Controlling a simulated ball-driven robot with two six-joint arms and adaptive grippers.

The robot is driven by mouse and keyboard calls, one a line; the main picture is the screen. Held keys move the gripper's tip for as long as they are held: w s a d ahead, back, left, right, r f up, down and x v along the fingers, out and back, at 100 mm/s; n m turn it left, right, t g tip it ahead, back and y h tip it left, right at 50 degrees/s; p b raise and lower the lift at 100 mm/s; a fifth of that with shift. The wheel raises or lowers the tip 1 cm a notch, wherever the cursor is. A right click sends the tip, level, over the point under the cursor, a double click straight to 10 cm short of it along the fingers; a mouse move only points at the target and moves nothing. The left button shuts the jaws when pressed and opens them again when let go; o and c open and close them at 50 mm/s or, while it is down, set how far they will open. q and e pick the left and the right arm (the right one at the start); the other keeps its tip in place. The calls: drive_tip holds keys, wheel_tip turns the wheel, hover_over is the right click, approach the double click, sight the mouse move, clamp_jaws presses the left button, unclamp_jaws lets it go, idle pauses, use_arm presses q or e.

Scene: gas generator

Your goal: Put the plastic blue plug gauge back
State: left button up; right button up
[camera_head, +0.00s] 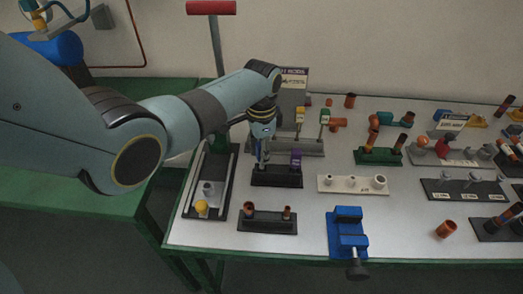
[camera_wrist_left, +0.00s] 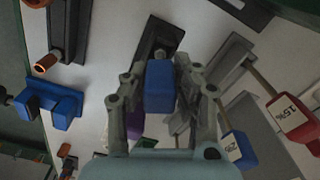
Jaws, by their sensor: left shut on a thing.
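My left gripper (camera_head: 262,163) is above the left part of a small black stand (camera_head: 277,180) in the head view. In the left wrist view, the gripper (camera_wrist_left: 160,85) is shut on the plastic blue plug gauge (camera_wrist_left: 160,95), which sits between both fingers. The black stand (camera_wrist_left: 158,38) lies just beyond the gauge there. A purple gauge (camera_head: 296,160) stands at the right end of the stand; it also shows beside the fingers in the left wrist view (camera_wrist_left: 135,122). I cannot tell whether the blue gauge touches the stand. My right gripper is not in view.
A dark tray (camera_head: 190,207) lies left of the stand, and a dark holder with copper fittings (camera_head: 267,223) in front. A white holder (camera_head: 352,185) is to the right, a blue vise (camera_head: 347,235) at the front edge. A grey rack (camera_head: 310,147) stands behind.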

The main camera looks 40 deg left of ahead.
use_arm(q)
drive_tip(key=shift+f+b, duration=0.75)
drive_tip(key=shift+f, duration=0.3)
drive_tip(key=o, duration=1)
drive_tip(key=shift+o, duration=0.2)
drive_tip(key=shift+r, duration=0.1)
drive_tip(key=shift+r, duration=0.35)
wheel_tip(320, 180, up, 11)
drive_tip(key=shift+r, duration=0.15)
